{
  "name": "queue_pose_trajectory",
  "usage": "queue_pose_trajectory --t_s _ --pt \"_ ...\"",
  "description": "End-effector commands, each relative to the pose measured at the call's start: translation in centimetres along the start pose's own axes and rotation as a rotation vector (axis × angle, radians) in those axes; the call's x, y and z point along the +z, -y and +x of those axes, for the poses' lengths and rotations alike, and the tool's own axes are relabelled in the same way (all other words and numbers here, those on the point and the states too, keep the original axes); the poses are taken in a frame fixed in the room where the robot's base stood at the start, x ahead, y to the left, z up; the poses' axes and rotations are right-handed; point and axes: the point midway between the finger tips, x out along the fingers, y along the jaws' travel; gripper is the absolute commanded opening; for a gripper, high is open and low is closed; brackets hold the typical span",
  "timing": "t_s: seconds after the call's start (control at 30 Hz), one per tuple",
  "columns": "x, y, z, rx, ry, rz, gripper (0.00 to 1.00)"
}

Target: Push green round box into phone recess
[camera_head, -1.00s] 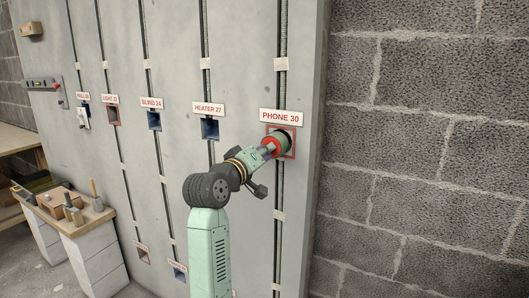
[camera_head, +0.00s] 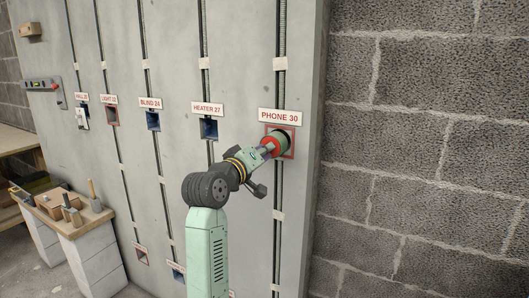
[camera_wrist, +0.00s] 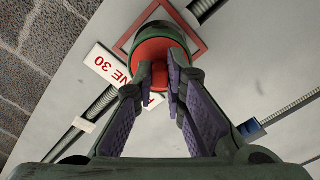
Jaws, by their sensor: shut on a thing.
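The green round box (camera_head: 281,141) has a red face toward me and sits at the phone recess (camera_head: 291,153), a red-framed square opening under the "PHONE 30" label (camera_head: 280,117). In the wrist view the green box (camera_wrist: 124,45) overlaps the red frame (camera_wrist: 201,47); how deep it sits is hidden. My gripper (camera_head: 268,149) reaches the box from the lower left. In the wrist view my gripper (camera_wrist: 162,76) has its purple-padded fingers closed around a small red knob (camera_wrist: 160,74) on the box's red face.
To the left are the heater recess (camera_head: 209,128) and blind recess (camera_head: 153,121) in the grey panel. A bench (camera_head: 84,222) with tools stands at lower left. A block wall (camera_head: 425,150) is on the right.

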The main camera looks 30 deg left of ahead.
Motion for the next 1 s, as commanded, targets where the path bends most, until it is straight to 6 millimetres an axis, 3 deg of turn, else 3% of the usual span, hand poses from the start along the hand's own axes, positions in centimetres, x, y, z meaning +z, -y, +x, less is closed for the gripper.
queue_pose_trajectory --t_s 1.0 --pt "0.0 0.0 1.2 0.000 0.000 0.000 0.00"
